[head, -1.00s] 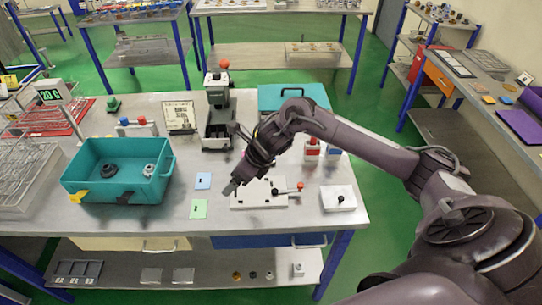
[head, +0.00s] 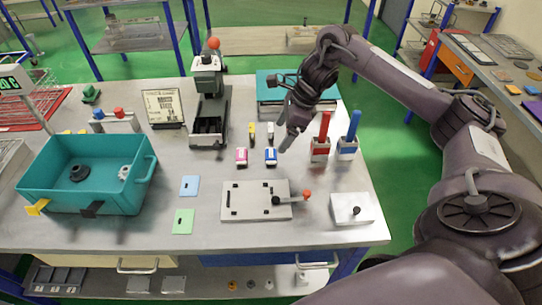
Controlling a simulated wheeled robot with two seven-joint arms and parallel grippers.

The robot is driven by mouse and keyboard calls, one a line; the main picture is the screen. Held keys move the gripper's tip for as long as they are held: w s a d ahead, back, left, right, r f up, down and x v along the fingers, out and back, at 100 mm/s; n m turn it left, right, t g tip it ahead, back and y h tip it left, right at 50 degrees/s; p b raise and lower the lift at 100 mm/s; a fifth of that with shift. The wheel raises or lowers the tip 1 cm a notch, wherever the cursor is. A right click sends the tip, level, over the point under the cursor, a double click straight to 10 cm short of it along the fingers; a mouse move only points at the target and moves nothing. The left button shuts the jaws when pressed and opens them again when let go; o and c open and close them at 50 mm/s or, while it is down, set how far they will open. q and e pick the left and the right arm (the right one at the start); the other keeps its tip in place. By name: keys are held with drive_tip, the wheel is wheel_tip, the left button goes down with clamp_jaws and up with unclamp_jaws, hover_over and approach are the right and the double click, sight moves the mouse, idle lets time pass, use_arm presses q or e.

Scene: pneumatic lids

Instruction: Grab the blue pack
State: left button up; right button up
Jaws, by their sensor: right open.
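The blue pack (head: 271,157) is small, blue and white, and stands on the grey workbench (head: 325,235) near its middle. A red-pink and white pack (head: 241,157) stands just left of it. My right gripper (head: 287,140) is open and empty. It points down just to the right of and slightly behind the blue pack in the picture, apart from it. Its height over the bench is hard to tell. My left gripper is not in view.
Red (head: 321,145) and blue (head: 349,143) upright handles stand on blocks to the right. A clamp plate (head: 240,205) lies in front of the packs. A dark press (head: 209,110) stands behind left, a teal bin (head: 100,190) further left.

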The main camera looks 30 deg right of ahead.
sight(271, 153)
drive_tip(key=f, duration=0.1)
drive_tip(key=w+f, duration=0.1)
drive_tip(key=f+b, duration=0.1)
drive_tip(key=f, duration=0.1)
drive_tip(key=shift+w+d, duration=0.1)
drive_tip(key=shift+w, duration=0.25)
drive_tip(key=shift+a+f, duration=0.2)
drive_tip(key=shift+f, duration=0.05)
drive_tip(key=p+x, duration=0.2)
drive_tip(key=x, duration=0.2)
drive_tip(key=shift+s+f, duration=0.1)
drive_tip(key=shift+f, duration=0.3)
drive_tip(key=c, duration=1)
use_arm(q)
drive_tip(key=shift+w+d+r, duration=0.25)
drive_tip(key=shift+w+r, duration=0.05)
use_arm(e)
drive_tip(key=shift+c, duration=0.2)
drive_tip(key=shift+r, duration=0.1)
